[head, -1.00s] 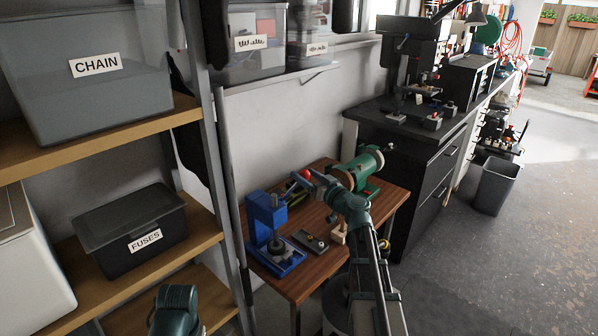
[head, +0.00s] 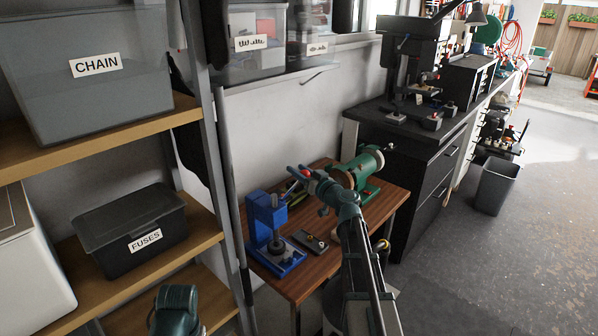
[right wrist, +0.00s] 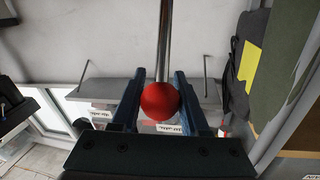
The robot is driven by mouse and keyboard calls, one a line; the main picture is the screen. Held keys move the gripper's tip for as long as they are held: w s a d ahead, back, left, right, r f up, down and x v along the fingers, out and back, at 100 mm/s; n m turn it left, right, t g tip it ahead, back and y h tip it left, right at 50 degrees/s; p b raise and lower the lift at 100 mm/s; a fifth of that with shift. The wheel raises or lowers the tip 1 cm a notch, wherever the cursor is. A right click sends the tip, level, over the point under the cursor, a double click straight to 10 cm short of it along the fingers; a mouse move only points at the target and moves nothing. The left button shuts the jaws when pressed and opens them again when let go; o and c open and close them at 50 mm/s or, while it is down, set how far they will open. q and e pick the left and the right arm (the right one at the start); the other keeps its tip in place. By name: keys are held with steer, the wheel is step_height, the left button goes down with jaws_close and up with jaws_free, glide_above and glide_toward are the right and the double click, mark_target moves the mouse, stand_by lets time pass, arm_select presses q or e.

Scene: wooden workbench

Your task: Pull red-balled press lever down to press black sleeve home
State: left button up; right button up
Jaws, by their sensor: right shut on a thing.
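The blue press (head: 266,214) stands on the left part of the small wooden bench. The black sleeve (head: 275,246) sits low on the press, under its head; how deep it sits I cannot tell. The lever's red ball (right wrist: 160,102) lies between the two fingers of my right gripper (right wrist: 158,100) in the right wrist view, on the end of a bright metal rod (right wrist: 164,45). In the head view my right gripper (head: 299,172) is shut on the ball, above and to the right of the press. My left gripper is not in view.
A green bench grinder (head: 358,166) stands behind my right wrist. A dark plate with small parts (head: 310,241) lies right of the press. Shelving with a fuses box (head: 131,225) stands close on the left. The bench's front strip (head: 295,285) is clear.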

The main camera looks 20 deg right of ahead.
jaws_close()
stand_by(0.8)
